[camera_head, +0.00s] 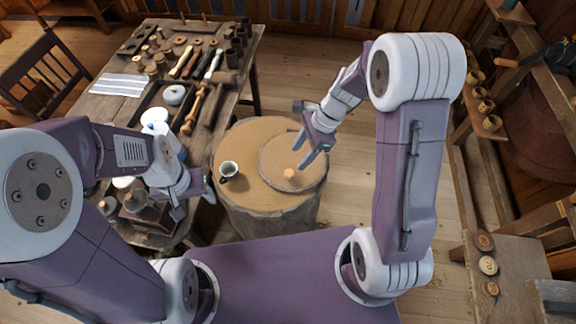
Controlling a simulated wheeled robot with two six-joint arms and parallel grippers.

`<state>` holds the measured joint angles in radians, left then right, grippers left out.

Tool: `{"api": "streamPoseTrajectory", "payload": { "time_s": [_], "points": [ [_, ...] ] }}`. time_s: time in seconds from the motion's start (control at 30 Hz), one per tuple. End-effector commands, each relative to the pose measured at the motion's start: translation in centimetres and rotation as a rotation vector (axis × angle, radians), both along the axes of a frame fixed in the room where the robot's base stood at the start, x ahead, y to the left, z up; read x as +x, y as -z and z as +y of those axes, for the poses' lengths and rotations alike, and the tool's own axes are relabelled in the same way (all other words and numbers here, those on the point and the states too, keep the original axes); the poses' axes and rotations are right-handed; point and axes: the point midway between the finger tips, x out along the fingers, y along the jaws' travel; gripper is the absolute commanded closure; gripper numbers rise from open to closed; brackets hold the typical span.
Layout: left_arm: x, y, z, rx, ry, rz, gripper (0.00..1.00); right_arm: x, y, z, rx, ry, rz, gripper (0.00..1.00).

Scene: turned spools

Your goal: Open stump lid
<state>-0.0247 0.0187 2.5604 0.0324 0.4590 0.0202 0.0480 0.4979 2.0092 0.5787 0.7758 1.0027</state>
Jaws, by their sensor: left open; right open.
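The wooden stump (268,217) stands in front of me, a broad round block with a pale top. Its round lid (277,157) lies flat on the right part of the top, with a small light wooden knob (290,174) near its front. My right gripper (304,159) is open and empty, just above the lid, beside and slightly behind the knob; I cannot tell whether it touches the lid. My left gripper (196,205) is open and empty, left of the stump near the table's edge. Nothing hides the knob.
A workbench (154,98) with spools, tools and a striped cloth (119,85) lies at the left. A shelf (505,147) and a side table (508,262) stand at the right. Wooden floor is clear behind the stump.

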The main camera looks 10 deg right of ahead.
Motion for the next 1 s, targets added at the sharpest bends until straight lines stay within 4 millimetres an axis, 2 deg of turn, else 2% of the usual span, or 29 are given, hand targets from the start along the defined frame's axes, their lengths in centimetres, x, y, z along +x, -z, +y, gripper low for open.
{"api": "streamPoseTrajectory", "payload": {
  "time_s": [0.17,0.4,0.5,0.63,0.87,0.97,1.0],
  "points": [
    [0.0,0.2,0.0,0.0,0.0,0.0,0.42,-0.2,1.6,0.6,-0.001,-0.002,0.004,0.49],
    [0.0,0.8,0.0,0.0,0.0,0.0,0.42,-0.4,6.3,2.4,-0.003,-0.004,0.002,0.49],
    [0.0,1.0,0.0,0.0,0.0,0.0,0.42,-0.4,7.6,3.0,-0.003,-0.004,0.0,0.49],
    [0.0,1.0,0.0,0.0,0.0,0.0,0.42,-0.3,8.4,3.3,-0.004,-0.004,-0.002,0.49],
    [0.0,1.0,0.0,0.0,0.0,0.0,0.42,-0.3,8.4,3.3,-0.004,-0.004,-0.003,0.49],
    [0.0,1.0,0.0,0.0,0.0,0.0,0.42,-0.3,8.4,3.3,-0.004,-0.004,-0.003,0.74],
    [0.0,1.0,0.0,0.0,0.0,0.0,0.42,-0.3,8.4,3.3,-0.004,-0.004,-0.003,0.85]
  ]
}}
